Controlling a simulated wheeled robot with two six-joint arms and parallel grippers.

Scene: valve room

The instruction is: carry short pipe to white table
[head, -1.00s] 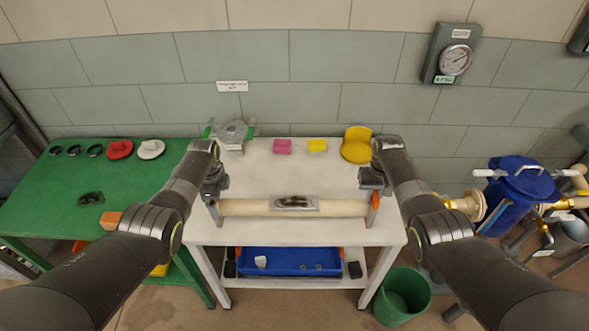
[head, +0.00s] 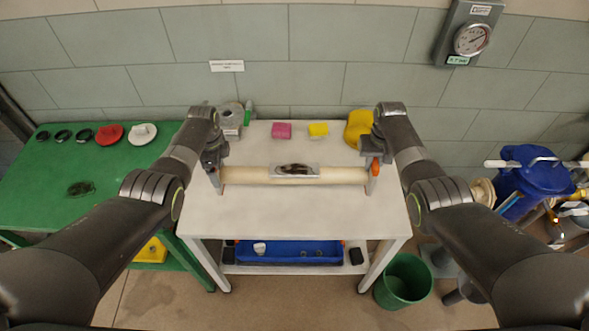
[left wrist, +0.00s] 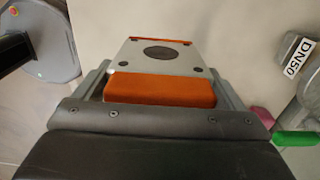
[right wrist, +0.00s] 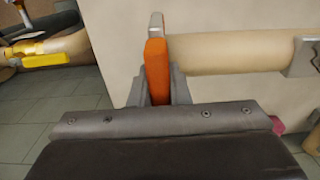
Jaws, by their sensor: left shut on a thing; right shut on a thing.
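The short pipe (head: 245,175) is a beige tube with a grey, dark-stained plate at its middle and upright end pieces with orange grips. It lies level across and over the white table (head: 290,215). I cannot tell whether it touches the top. My left gripper (head: 214,172) is shut on its left end; the left wrist view shows an orange grip (left wrist: 160,90) between the jaws. My right gripper (head: 375,160) is shut on its right end; the right wrist view shows the other orange grip (right wrist: 157,70) in the jaws and the pipe (right wrist: 230,52) running right.
A grey metal fitting (head: 231,118), a pink block (head: 282,130), a yellow block (head: 318,130) and a yellow round part (head: 358,128) sit along the table's back. A green table (head: 60,200) stands left, a green bin (head: 404,280) front right. The table's front strip is clear.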

